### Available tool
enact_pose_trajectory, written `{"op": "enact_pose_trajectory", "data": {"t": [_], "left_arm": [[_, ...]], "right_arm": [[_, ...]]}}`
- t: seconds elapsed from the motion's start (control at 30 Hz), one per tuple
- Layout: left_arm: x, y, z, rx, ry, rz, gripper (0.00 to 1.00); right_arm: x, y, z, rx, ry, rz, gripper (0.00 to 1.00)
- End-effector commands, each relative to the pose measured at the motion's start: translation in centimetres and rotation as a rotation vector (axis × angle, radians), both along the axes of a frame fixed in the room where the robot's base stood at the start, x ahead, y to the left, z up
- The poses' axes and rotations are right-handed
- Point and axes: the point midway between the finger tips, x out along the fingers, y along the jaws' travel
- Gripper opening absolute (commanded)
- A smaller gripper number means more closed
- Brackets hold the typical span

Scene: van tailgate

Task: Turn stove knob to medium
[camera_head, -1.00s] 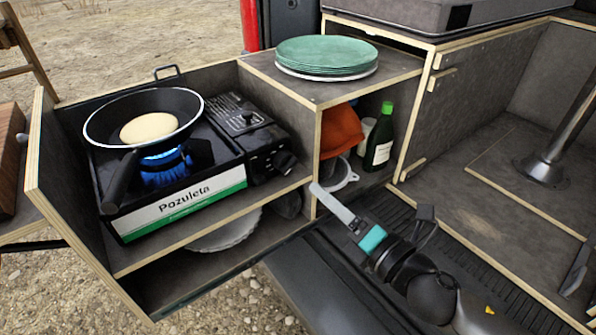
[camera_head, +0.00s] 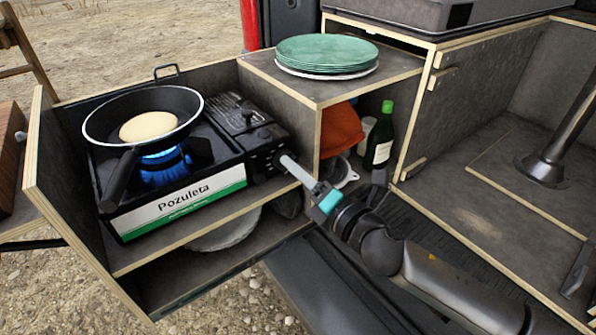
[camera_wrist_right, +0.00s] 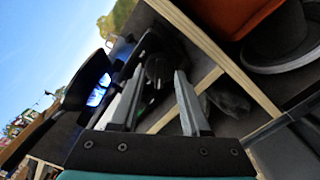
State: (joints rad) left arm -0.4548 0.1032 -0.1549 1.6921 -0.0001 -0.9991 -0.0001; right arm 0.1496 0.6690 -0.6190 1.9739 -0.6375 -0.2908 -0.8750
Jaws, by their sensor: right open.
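The black camping stove (camera_head: 262,140) stands on the shelf with its control knob on the right end, facing the front. My right gripper (camera_head: 286,158) reaches up from the lower right to that end, and its pale fingers cover the knob in the head view. In the right wrist view the two fingers of the open gripper (camera_wrist_right: 158,95) are apart, with the dark knob end of the stove (camera_wrist_right: 156,70) ahead between them. Contact cannot be told. A blue flame (camera_head: 165,165) burns under the pan (camera_head: 188,103). A small grey tip at the far left edge may be my left gripper.
The wooden divider (camera_head: 318,150) stands just right of the stove, close to my right fingers. Green plates (camera_head: 325,50) sit on top of it. A green bottle (camera_head: 380,145) and an orange item (camera_head: 342,128) stand in the compartment. The tailgate floor at right is mostly clear.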

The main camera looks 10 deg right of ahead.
Motion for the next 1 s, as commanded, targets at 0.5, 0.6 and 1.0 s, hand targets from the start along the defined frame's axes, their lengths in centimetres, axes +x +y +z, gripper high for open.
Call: {"op": "enact_pose_trajectory", "data": {"t": [0.5, 0.6, 1.0], "left_arm": [[-0.38, 0.05, -0.15, 0.001, 0.007, 0.001, 0.79], [-0.40, 0.07, -0.19, 0.001, 0.008, 0.001, 0.79], [-0.46, 0.08, -0.24, 0.001, 0.009, 0.001, 0.79]], "right_arm": [[0.04, 0.01, 0.02, 0.000, 0.000, 0.000, 0.18], [0.04, 0.01, 0.02, 0.000, 0.000, 0.000, 0.07], [0.03, 0.00, 0.01, 0.000, 0.000, 0.000, 0.00]]}}
